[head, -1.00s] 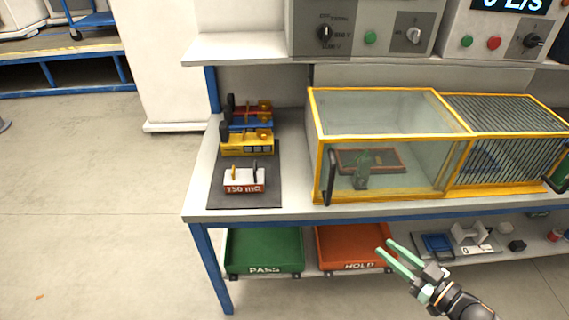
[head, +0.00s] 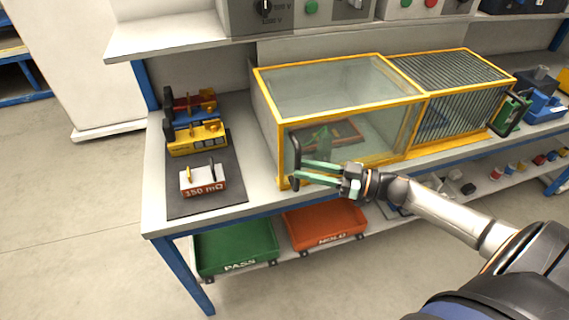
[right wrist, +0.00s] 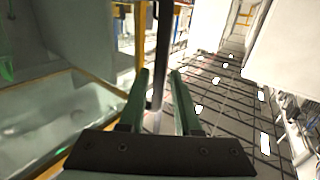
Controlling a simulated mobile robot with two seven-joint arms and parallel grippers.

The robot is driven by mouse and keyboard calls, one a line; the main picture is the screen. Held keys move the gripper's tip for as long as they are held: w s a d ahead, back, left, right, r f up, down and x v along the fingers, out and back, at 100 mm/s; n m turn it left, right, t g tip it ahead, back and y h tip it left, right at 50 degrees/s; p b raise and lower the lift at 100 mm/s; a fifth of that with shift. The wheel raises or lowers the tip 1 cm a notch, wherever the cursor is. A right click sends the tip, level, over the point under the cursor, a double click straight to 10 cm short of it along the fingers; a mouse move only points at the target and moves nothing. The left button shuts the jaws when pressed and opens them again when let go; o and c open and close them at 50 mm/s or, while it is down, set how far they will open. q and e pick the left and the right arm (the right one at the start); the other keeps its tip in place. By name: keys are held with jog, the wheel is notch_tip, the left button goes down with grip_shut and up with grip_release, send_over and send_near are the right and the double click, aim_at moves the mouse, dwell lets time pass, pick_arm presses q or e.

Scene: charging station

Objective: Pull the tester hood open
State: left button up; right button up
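The tester hood (head: 345,88) is a clear box with a yellow frame on the bench, its front panel closed. A black upright handle (head: 294,150) stands at its front left corner. My right gripper (head: 298,170) reaches in from the right, in front of the panel, with its green fingertips at the handle. In the right wrist view the dark handle bar (right wrist: 163,45) runs between the two spread fingers (right wrist: 159,76), with gaps visible on both sides. A green part on a reddish base shows dimly through the glass. My left gripper is not in view.
A striped, yellow-framed section (head: 455,85) adjoins the hood on the right. A dark mat (head: 232,170) on the left holds several coloured blocks and a 150 mΩ piece (head: 203,180). Green PASS (head: 235,245) and orange HOLD (head: 325,222) trays sit on the lower shelf.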

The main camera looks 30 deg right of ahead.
aim_at(285, 165)
jog(key=x, duration=0.5)
jog(key=shift+w+a, duration=0.25)
grip_shut()
dwell(1.3)
